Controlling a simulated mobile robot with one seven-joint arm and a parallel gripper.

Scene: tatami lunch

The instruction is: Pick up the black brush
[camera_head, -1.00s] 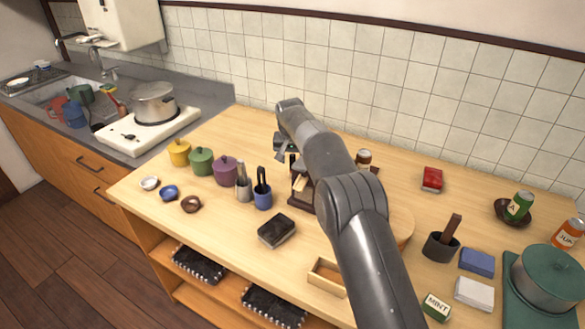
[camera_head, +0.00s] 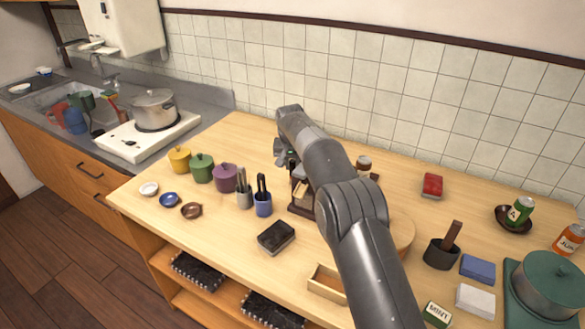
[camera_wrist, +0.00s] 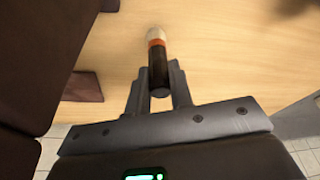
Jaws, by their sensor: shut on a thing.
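The black brush (camera_wrist: 157,72) shows in the wrist view, with a black handle, an orange band and a pale tip pointing away from me. My gripper (camera_wrist: 158,84) is shut on its handle, one finger on each side. In the head view my gripper (camera_head: 285,152) is over the wooden counter (camera_head: 235,255), behind the dark brown wooden stand (camera_head: 301,209). The arm hides part of that stand, and I cannot make out the brush clearly there.
Left of the stand are a blue cup (camera_head: 263,208), a grey cup (camera_head: 244,200) and a purple pot (camera_head: 224,178). A round wooden board (camera_head: 402,232) is partly behind my arm.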

